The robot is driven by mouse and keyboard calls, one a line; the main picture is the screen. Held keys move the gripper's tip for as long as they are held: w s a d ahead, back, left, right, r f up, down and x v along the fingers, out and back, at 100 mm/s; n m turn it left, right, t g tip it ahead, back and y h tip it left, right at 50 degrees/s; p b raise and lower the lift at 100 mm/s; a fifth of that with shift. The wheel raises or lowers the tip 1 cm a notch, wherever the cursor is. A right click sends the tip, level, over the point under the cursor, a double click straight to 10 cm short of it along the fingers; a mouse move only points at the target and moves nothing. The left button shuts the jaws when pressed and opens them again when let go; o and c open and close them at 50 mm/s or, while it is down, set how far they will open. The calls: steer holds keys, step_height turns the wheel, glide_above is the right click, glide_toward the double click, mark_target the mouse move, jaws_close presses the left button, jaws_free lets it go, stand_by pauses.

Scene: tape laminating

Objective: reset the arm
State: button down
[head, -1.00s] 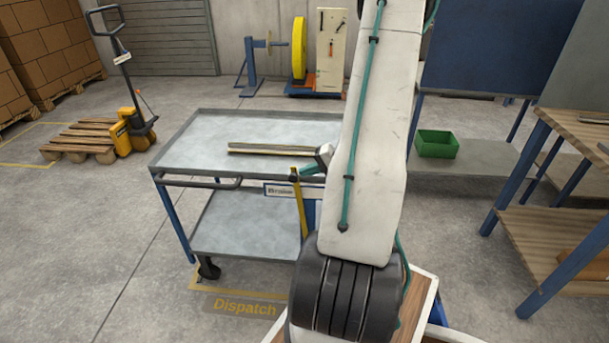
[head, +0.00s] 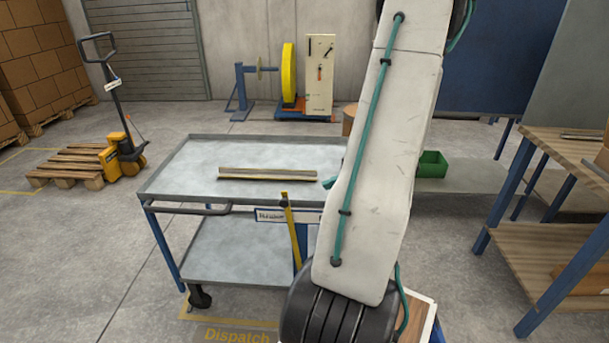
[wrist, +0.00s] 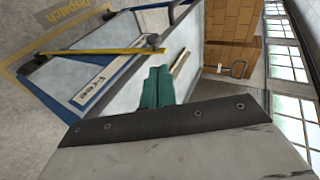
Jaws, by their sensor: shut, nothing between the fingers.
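My gripper shows in the wrist view as two teal fingers (wrist: 157,88) pressed together, with nothing between them. In the head view only a small teal tip (head: 330,182) shows at the left edge of my white arm, which hides the rest. A long thin strip (head: 268,174), pale with a yellowish front edge, lies on the grey top of the cart (head: 190,160). The gripper is to the right of the strip and apart from it. Part of the strip also shows in the wrist view (wrist: 180,62), beyond the fingertips.
A yellow upright bar (head: 291,232) stands at the cart's front edge. A wooden workbench (head: 560,150) is at the right, with a green bin (head: 432,164) on a low shelf behind. A pallet jack (head: 122,150) and a yellow reel (head: 288,75) stand farther back.

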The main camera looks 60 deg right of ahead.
stand_by(0.3)
steer(key=s+a+r+n+g+h, duration=0.1)
steer(key=a+r+n+g, duration=0.2)
steer(key=a, duration=1)
steer(key=s+a+r+n+g+h, duration=0.1)
steer(key=a+r+n+g, duration=0.2)
steer(key=a+r+n, duration=0.3)
steer(key=s+a+r+n+g+h, duration=0.1)
steer(key=a+r+n+g, duration=0.2)
steer(key=a+r, duration=0.8)
steer(key=a+n, duration=0.1)
steer(key=a, duration=0.9)
steer(key=shift+a+g, duration=0.35)
steer(key=shift+g, duration=0.05)
